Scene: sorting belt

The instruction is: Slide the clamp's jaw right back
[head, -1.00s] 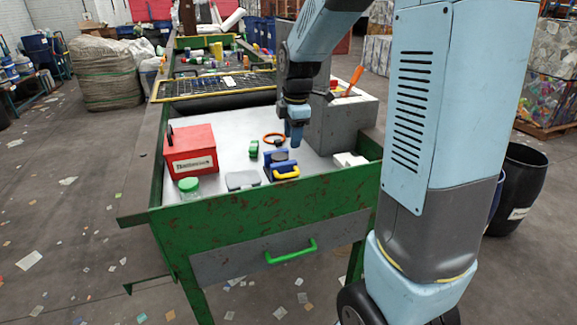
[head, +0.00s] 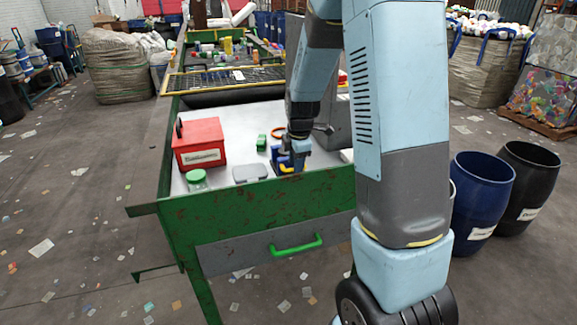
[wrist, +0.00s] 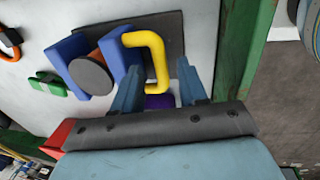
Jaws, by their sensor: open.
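The clamp (head: 276,157) stands on the white bench top and is partly hidden by my gripper (head: 298,158) in the head view. In the wrist view, the clamp has two blue blocks, an outer one (wrist: 70,48) and one nearer me (wrist: 124,62), with a grey disc (wrist: 91,76) between them. A yellow handle (wrist: 160,60) is fixed to the nearer block. My gripper (wrist: 160,82) is open, its two fingers on either side of the handle's lower part. I cannot tell whether they touch it. A dark plate (wrist: 172,24) lies under the clamp.
A red box (head: 200,145), a green-lidded jar (head: 196,179), a grey flat case (head: 250,173) and a green piece (head: 261,143) stand left of the clamp. The bench's green front wall (head: 240,200) is close. A purple object (wrist: 160,101) shows between my fingers.

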